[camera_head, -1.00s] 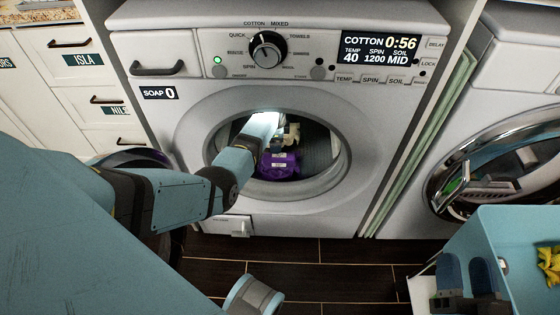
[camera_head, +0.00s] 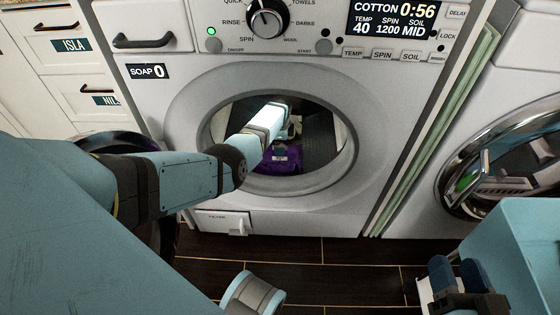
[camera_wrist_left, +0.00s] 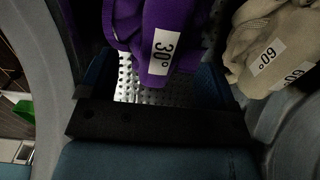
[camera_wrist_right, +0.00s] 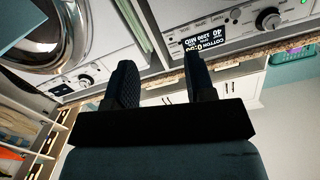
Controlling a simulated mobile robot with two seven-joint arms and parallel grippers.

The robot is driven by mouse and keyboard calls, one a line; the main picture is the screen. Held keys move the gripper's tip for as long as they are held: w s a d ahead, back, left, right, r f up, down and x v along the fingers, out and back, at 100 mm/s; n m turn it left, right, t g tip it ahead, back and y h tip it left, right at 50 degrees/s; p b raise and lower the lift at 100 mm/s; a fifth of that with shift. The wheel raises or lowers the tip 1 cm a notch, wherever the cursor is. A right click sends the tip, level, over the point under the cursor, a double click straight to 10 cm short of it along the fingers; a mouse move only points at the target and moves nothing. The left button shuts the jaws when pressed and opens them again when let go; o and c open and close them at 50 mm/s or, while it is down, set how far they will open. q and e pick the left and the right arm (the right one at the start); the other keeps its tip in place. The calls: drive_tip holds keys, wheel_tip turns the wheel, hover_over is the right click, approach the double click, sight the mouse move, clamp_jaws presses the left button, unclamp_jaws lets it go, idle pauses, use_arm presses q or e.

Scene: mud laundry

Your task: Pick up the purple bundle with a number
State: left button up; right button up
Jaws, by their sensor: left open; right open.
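The purple bundle (camera_head: 284,166) lies inside the washing machine drum. In the left wrist view the purple bundle (camera_wrist_left: 135,22) carries a white tag reading 30°. My left arm reaches through the round door opening, and its gripper (camera_wrist_left: 152,78) is open, with the lower part of the bundle and the tag between and just beyond its fingers. I cannot tell whether they touch it. A beige bundle (camera_wrist_left: 268,45) tagged 60° lies to the right of the fingers. My right gripper (camera_head: 458,274) is open and empty, outside at the lower right; it also shows in the right wrist view (camera_wrist_right: 160,85).
The round rim (camera_head: 335,178) of the washing machine opening surrounds my left arm. A second machine with its round door (camera_head: 505,165) stands at the right. Dark floor tiles (camera_head: 340,265) show in front.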

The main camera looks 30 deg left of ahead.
sight(272, 164)
use_arm(q)
drive_tip(key=shift+f+b, duration=0.55)
drive_tip(key=shift+f, duration=0.35)
wheel_tip(272, 164, down, 2)
drive_tip(key=shift+w+f+b, duration=0.1)
drive_tip(key=shift+f+b, duration=0.1)
drive_tip(key=shift+b, duration=0.85)
drive_tip(key=shift+f, duration=0.3)
drive_tip(key=shift+r, duration=0.15)
drive_tip(key=shift+c, duration=0.2)
use_arm(e)
drive_tip(key=shift+w+d+f+n, duration=0.3)
drive_tip(key=shift+w+n, duration=0.1)
drive_tip(key=shift+n, duration=0.1)
drive_tip(key=shift+w+d+f+n, duration=0.15)
drive_tip(key=shift+w+f+n, duration=0.1)
drive_tip(key=shift+w+n, duration=0.2)
use_arm(q)
drive_tip(key=c, duration=1.3)
